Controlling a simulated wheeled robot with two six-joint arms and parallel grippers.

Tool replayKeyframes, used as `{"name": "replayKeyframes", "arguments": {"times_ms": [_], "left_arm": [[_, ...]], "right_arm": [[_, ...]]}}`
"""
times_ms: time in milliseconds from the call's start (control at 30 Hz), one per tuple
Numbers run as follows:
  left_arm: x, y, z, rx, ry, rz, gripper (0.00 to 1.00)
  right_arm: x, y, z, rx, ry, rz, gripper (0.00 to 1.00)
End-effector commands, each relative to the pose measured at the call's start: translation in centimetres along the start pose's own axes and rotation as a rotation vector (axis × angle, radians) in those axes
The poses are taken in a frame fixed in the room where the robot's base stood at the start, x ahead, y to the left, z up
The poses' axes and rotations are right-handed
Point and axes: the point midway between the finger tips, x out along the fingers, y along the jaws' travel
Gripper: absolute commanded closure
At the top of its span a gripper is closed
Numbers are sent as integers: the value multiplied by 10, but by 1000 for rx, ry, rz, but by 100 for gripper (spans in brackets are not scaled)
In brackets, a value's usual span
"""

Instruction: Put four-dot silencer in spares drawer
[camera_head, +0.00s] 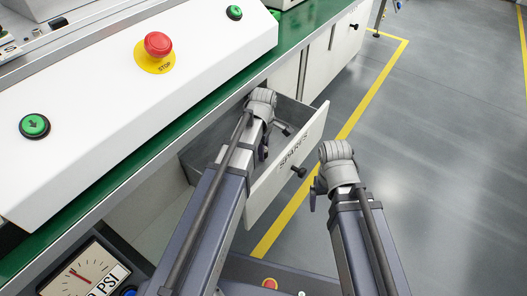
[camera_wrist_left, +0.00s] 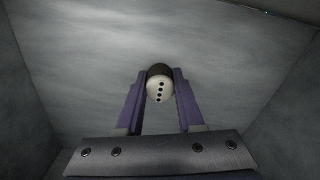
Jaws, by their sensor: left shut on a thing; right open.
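The four-dot silencer (camera_wrist_left: 160,88) has a pale round end with a row of dark dots and a dark band behind it. My left gripper (camera_wrist_left: 160,80) is shut on it, a finger on each side. The spares drawer (camera_head: 292,154) stands open, its front labelled SPARES. In the head view my left arm reaches over the drawer and hides much of its inside and the silencer. The left wrist view shows grey drawer walls (camera_wrist_left: 275,115) around the gripper. My right gripper (camera_head: 314,197) is open, outside the drawer to the right of its front, mostly hidden by its wrist.
A white control panel with a red stop button (camera_head: 158,44) and green buttons (camera_head: 35,126) lies above the drawer on the left. The green bench edge (camera_head: 150,157) runs beside the drawer. A pressure gauge (camera_head: 85,272) is at lower left. The floor at right is clear.

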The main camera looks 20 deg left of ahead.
Motion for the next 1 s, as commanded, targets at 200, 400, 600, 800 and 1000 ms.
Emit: {"name": "replayKeyframes", "arguments": {"times_ms": [200, 400, 600, 800, 1000], "left_arm": [[3, 0, 0, 0, 0, 0, 52], [3, 0, 0, 0, 0, 0, 33], [3, 0, 0, 0, 0, 0, 33], [-4, 0, 0, 0, 0, 0, 33], [-23, 0, 0, 0, 0, 0, 33]], "right_arm": [[3, 0, 0, 1, 0, 0, 11], [3, 0, 0, 1, 0, 0, 11], [2, 0, 0, 1, 0, 0, 11], [-4, 0, 0, -1, 0, 0, 11], [-23, 2, 1, -5, 0, 0, 11]]}}
